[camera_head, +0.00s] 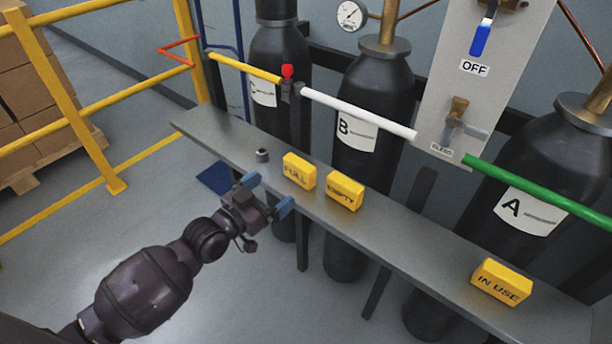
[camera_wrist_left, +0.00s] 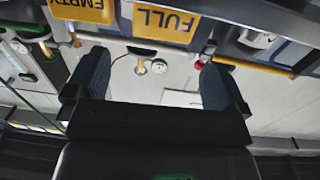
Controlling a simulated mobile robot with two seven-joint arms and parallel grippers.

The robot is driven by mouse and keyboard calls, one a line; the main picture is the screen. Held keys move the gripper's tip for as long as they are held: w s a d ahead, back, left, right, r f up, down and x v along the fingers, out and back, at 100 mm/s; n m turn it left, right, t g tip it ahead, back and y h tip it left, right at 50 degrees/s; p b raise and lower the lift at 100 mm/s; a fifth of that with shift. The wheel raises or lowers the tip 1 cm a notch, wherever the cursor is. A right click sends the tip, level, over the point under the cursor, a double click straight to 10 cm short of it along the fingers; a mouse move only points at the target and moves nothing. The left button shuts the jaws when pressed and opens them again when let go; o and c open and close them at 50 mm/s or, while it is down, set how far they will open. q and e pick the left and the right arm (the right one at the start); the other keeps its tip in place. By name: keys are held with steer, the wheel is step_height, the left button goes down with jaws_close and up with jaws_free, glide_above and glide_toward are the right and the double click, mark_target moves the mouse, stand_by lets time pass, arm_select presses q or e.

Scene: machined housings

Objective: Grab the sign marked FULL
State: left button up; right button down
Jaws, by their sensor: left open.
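The yellow block marked FULL (camera_head: 299,171) stands on the grey shelf (camera_head: 393,225), left of the yellow block marked EMPTY (camera_head: 344,191). In the left wrist view the FULL block (camera_wrist_left: 164,22) shows at the top, beyond and between my fingers, with the EMPTY block (camera_wrist_left: 84,10) to its left. My left gripper (camera_head: 267,194) is open and empty, in front of the shelf's near edge and just short of the FULL block. In the left wrist view my left gripper's (camera_wrist_left: 155,82) two blue fingers are spread apart. My right gripper is not in view.
A third yellow block marked IN USE (camera_head: 501,282) stands at the shelf's right end. A small dark metal part (camera_head: 262,155) sits left of the FULL block. Black gas cylinders (camera_head: 372,95) stand behind the shelf. A yellow railing (camera_head: 75,118) is at the left.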

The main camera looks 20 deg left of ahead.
mark_target(304, 164)
arm_select(q)
steer(key=b+x, duration=0.1)
steer(key=x, duration=0.6)
steer(key=shift+a+f, duration=0.2)
steer(key=b+x, duration=0.1)
steer(key=x, duration=0.3)
steer(key=shift+w, duration=0.2)
steer(key=shift+w+d+r, duration=0.1)
steer(key=shift+w, duration=0.15)
steer(key=shift+w+r, duration=0.1)
steer(key=shift+w, duration=0.05)
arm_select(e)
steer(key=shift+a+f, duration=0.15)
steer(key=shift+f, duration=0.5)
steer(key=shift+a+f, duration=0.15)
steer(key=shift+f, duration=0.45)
arm_select(q)
steer(key=shift+c, duration=0.5)
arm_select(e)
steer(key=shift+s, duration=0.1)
arm_select(q)
steer(key=c, duration=0.4)
steer(key=shift+c, duration=0.7)
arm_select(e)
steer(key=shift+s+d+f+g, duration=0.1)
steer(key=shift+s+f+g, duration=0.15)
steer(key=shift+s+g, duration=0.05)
